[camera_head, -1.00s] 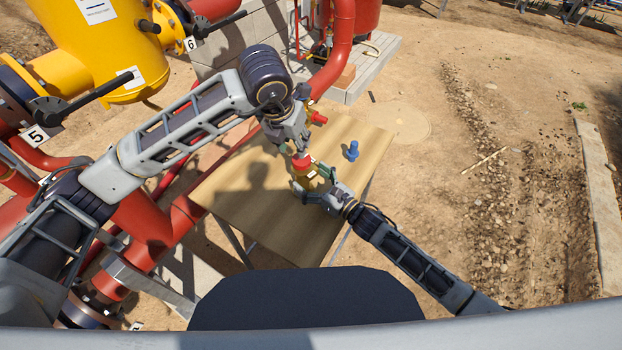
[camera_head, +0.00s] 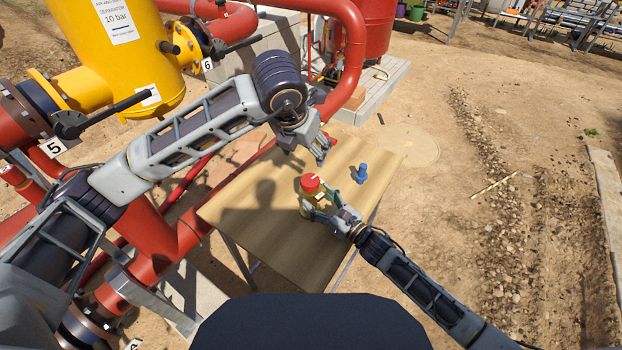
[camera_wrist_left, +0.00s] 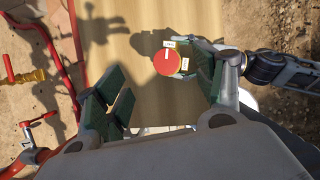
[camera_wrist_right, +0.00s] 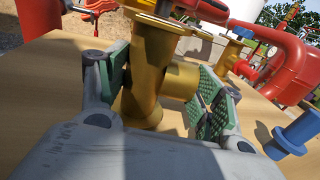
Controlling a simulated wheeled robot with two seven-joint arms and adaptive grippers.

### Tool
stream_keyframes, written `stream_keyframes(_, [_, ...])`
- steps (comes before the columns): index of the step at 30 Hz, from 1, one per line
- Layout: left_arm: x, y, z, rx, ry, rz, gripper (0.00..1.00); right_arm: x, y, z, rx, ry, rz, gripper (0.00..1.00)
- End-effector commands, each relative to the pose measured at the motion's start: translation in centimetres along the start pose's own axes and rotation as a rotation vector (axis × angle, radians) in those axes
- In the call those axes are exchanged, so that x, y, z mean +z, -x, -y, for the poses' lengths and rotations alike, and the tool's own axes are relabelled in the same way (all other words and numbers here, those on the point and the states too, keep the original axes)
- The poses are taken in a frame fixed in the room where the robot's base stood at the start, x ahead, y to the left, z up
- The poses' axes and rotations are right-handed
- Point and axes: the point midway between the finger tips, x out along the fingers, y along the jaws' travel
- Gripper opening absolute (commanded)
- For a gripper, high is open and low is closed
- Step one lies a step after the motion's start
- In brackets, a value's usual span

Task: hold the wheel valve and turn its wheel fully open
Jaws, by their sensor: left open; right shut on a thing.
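The wheel valve has a gold body (camera_head: 308,202) and a round red wheel (camera_head: 311,183) on top. My left gripper (camera_head: 322,150) is open and empty, above and apart from the wheel. In the left wrist view the red wheel (camera_wrist_left: 167,62) shows from above, beyond the open fingers, with a white line and small labels beside it. The labels are too small to read.
A blue fitting (camera_head: 361,173) stands on the wooden table (camera_head: 260,225), right of the valve. Red pipes (camera_head: 350,60) and a yellow separator tank (camera_head: 125,60) lie at the back and left. The table's left part is clear.

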Motion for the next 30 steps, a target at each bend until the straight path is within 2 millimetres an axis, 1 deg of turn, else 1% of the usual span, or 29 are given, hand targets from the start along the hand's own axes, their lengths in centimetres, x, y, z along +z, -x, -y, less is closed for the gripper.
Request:
stream_keyframes(1, [0.6, 0.8, 0.3, 0.005, -0.010, 0.018, 0.69, 0.0, 0.0, 0.0, 0.000, 0.000, 0.000, 0.21])
stream_keyframes(3, [1.4, 1.6, 0.6, 0.013, -0.024, 0.037, 0.69, 0.0, 0.0, 0.0, 0.000, 0.000, 0.000, 0.21])
stream_keyframes(6, [2.5, 2.5, 0.9, 0.030, -0.039, 0.057, 0.69, 0.0, 0.0, 0.0, 0.000, 0.001, 0.000, 0.21])
stream_keyframes(9, [3.6, 3.1, 1.1, 0.048, -0.049, 0.068, 0.69, 0.0, 0.0, 0.0, 0.000, 0.001, 0.000, 0.21])
stream_keyframes(13, [4.7, 3.4, 1.3, 0.064, -0.056, 0.056, 0.69, 0.0, 0.0, 0.0, 0.000, 0.001, 0.000, 0.21])
stream_keyframes(17, [5.5, 3.1, 1.4, 0.077, -0.057, 0.013, 0.69, 0.0, 0.0, 0.0, 0.000, 0.001, 0.000, 0.21])
stream_keyframes(19, [5.8, 2.7, 1.3, 0.080, -0.084, -0.025, 0.69, 0.0, 0.0, 0.0, 0.000, 0.001, 0.000, 0.21])
stream_keyframes(23, [5.7, 1.8, 1.1, 0.073, -0.174, -0.096, 0.69, 0.0, 0.0, 0.0, 0.000, 0.001, 0.000, 0.21])
stream_keyframes(30, [5.0, 0.2, 0.8, 0.034, -0.341, -0.195, 0.69, 0.0, 0.0, 0.0, 0.000, 0.000, 0.000, 0.21])
